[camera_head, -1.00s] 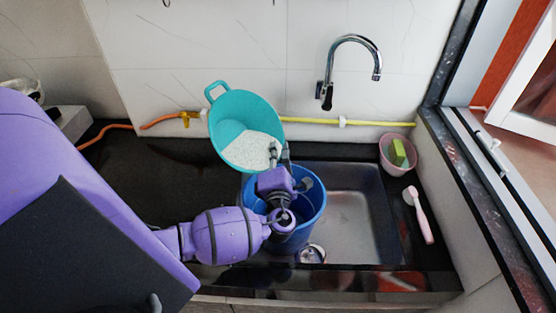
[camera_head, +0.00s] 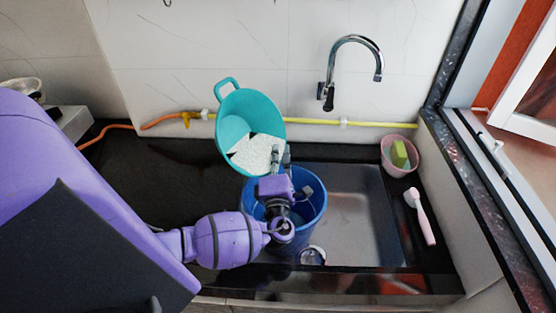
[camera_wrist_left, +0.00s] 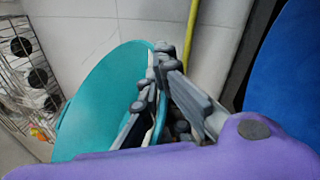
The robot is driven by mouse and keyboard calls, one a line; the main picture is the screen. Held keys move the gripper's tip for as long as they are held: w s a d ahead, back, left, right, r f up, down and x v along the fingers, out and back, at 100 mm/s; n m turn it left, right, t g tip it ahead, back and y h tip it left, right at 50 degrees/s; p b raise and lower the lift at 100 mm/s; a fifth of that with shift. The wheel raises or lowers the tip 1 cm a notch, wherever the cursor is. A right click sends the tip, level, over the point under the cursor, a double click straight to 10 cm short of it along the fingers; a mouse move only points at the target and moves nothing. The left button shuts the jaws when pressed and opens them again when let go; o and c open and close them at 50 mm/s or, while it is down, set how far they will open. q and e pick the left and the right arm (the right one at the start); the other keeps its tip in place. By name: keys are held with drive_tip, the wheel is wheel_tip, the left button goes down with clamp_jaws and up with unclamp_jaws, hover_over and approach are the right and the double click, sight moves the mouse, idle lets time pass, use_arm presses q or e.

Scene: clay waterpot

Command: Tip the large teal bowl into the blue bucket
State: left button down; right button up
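The large teal bowl (camera_head: 236,112) is held in the air, tilted with its near rim low. White grainy contents (camera_head: 256,154) lie gathered at its lower right side. My left gripper (camera_head: 280,157) is shut on the bowl's near right rim. The left wrist view shows its fingers (camera_wrist_left: 158,95) on either side of the wall of the bowl (camera_wrist_left: 95,100). The blue bucket (camera_head: 316,212) stands in the sink, below and to the right of the bowl, partly hidden by my gripper and wrist. The bucket also shows in the left wrist view (camera_wrist_left: 290,75). My right gripper is not in view.
The metal sink (camera_head: 365,215) has a tap (camera_head: 355,42) above it. A pink tub with a green sponge (camera_head: 399,153) and a pink-handled brush (camera_head: 421,217) lie to the right. A yellow hose (camera_head: 385,124) runs along the wall. The dark counter (camera_head: 140,165) at left is mostly clear.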

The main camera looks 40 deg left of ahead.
use_arm(q)
drive_tip(key=shift+r, duration=0.1)
idle(0.3)
drive_tip(key=shift+r+m+t, duration=0.1)
drive_tip(key=shift+m+t, duration=0.2)
drive_tip(key=shift+m, duration=0.4)
drive_tip(key=shift+d+r+m+t, duration=0.15)
drive_tip(key=shift+m+t, duration=0.45)
drive_tip(key=shift+m, duration=0.2)
drive_tip(key=shift+r+m, duration=0.1)
drive_tip(key=shift+m, duration=0.3)
drive_tip(key=shift+d+m+t, duration=0.1)
drive_tip(key=shift+m+t, duration=0.3)
drive_tip(key=shift+h, duration=0.3)
